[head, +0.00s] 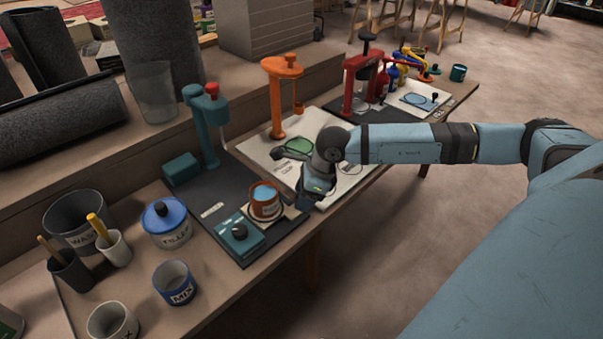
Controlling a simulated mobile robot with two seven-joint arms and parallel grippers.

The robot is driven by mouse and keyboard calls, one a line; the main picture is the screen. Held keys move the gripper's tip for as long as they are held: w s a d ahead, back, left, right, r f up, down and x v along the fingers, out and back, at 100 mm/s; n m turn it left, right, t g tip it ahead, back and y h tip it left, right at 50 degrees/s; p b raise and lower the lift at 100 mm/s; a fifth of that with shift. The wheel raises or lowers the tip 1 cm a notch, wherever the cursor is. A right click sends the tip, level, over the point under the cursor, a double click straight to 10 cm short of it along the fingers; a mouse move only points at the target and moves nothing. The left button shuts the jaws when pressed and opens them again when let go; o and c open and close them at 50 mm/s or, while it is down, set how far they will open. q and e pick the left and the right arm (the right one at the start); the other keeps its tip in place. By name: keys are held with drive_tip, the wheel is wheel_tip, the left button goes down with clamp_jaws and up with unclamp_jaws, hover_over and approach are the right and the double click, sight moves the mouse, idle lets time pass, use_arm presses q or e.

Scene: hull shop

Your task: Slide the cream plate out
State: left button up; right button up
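A thin cream plate (250,219) shows as a pale rim under a brown cup (265,208) with light-blue contents. They are behind a teal box with a dark knob (239,233), on a dark mat (213,190). My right gripper (305,203) is just right of the cup, pointing down near the mat's right edge. Its fingers are dark and small here, so I cannot tell their opening or any contact with the plate. My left gripper is out of view.
A teal stand (206,130) and an orange stand (276,98) rise behind, the latter on a pale board (258,150). A blue-lidded tub (166,226), a MIX cup (175,284) and other pots crowd the left. The bench's front edge is close to my gripper.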

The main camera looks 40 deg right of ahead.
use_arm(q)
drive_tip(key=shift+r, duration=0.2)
use_arm(e)
drive_tip(key=shift+r, duration=0.1)
drive_tip(key=shift+r, duration=0.2)
use_arm(q)
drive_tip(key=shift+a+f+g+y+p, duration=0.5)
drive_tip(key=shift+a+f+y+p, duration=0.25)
drive_tip(key=shift+p, duration=1.1)
use_arm(e)
drive_tip(key=v, duration=1.3)
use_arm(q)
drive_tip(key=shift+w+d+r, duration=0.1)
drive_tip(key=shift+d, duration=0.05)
use_arm(e)
drive_tip(key=shift+s, duration=0.1)
